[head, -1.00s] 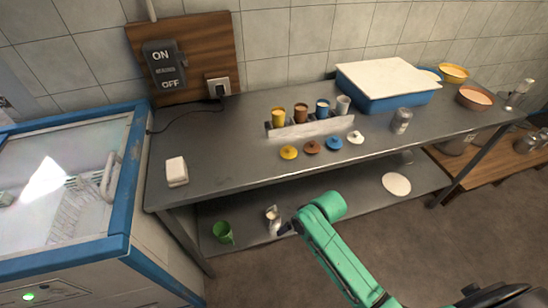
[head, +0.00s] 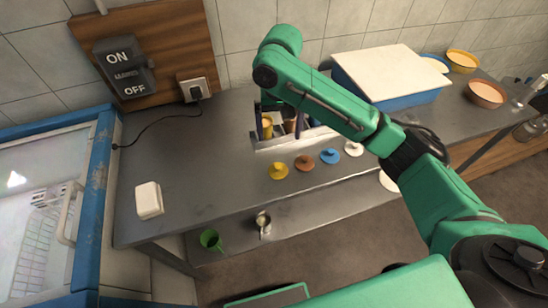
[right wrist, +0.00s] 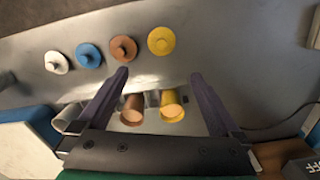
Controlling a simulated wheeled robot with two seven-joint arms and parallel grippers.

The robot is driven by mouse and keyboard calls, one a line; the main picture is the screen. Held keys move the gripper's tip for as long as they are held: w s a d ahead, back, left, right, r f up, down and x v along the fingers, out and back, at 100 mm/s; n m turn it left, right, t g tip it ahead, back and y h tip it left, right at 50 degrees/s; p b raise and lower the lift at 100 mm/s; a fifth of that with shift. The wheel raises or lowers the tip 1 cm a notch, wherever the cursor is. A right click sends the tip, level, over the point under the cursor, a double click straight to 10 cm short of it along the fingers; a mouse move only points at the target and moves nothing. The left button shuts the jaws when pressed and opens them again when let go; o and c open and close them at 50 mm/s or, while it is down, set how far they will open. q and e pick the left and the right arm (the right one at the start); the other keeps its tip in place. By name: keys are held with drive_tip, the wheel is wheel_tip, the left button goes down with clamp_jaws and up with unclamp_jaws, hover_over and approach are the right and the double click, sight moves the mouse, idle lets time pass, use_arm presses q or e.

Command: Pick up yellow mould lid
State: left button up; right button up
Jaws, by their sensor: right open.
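The yellow mould lid (head: 278,171) lies on the metal table, at the left end of a row of lids. In the right wrist view the yellow lid (right wrist: 161,41) lies just beyond the fingertips, untouched. My right gripper (head: 279,130) is open and empty, reaching down over the mould holder; its dark fingers also show in the wrist view (right wrist: 160,74). The yellow mould (right wrist: 172,108) and brown mould (right wrist: 132,109) appear between the fingers in that view. My arm hides the other moulds in the head view. My left gripper is not in view.
A brown lid (head: 304,163), blue lid (head: 330,156) and white lid (head: 353,149) lie right of the yellow one. The metal mould holder (head: 268,144) stands behind them. A blue tub (head: 411,102) with a white cover is behind right.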

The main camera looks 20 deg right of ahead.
drive_tip(key=p, duration=0.1)
hover_over(278, 166)
drive_tip(key=f, duration=0.6)
drive_tip(key=shift+s+d+f, duration=0.25)
drive_tip(key=shift+f, duration=0.15)
drive_tip(key=f, duration=0.3)
drive_tip(key=f+p, duration=0.1)
drive_tip(key=f, duration=0.2)
drive_tip(key=shift+w+a+f+p, duration=0.2)
drive_tip(key=shift+f+p, duration=0.1)
drive_tip(key=shift+f, duration=0.05)
drive_tip(key=c, duration=1.2)
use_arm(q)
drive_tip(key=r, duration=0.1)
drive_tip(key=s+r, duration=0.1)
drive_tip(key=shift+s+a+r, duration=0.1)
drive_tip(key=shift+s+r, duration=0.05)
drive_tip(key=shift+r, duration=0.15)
use_arm(e)
drive_tip(key=shift+c, duration=0.2)
